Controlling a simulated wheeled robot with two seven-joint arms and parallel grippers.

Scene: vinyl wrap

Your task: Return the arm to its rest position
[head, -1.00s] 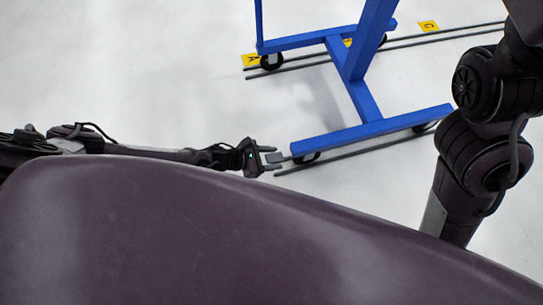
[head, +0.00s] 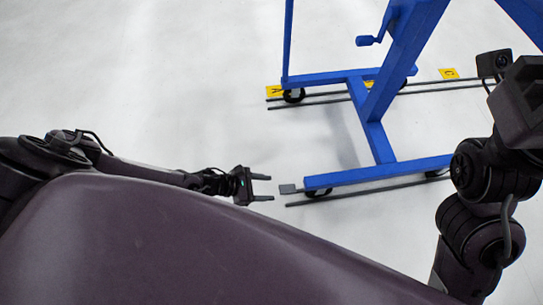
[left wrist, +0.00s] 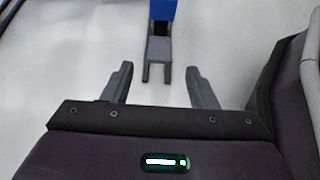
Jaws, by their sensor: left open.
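My left gripper (head: 262,187) extends from the left in the head view, its two fingers apart with nothing between them. It is left of the near foot of a blue wheeled stand (head: 375,140), apart from it in the picture. The left wrist view shows the same open fingers (left wrist: 160,88), with the stand's grey end piece (left wrist: 159,50) beyond and between them. My right arm (head: 480,215) is at the right side of the head view, bent. I cannot make out its gripper fingers.
The stand's wheels rest by dark floor rails (head: 365,191). Yellow floor markers (head: 449,73) lie by the far rail. A blue crank handle (head: 368,41) sticks out from the stand. The pale floor (head: 170,80) at the upper left is clear.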

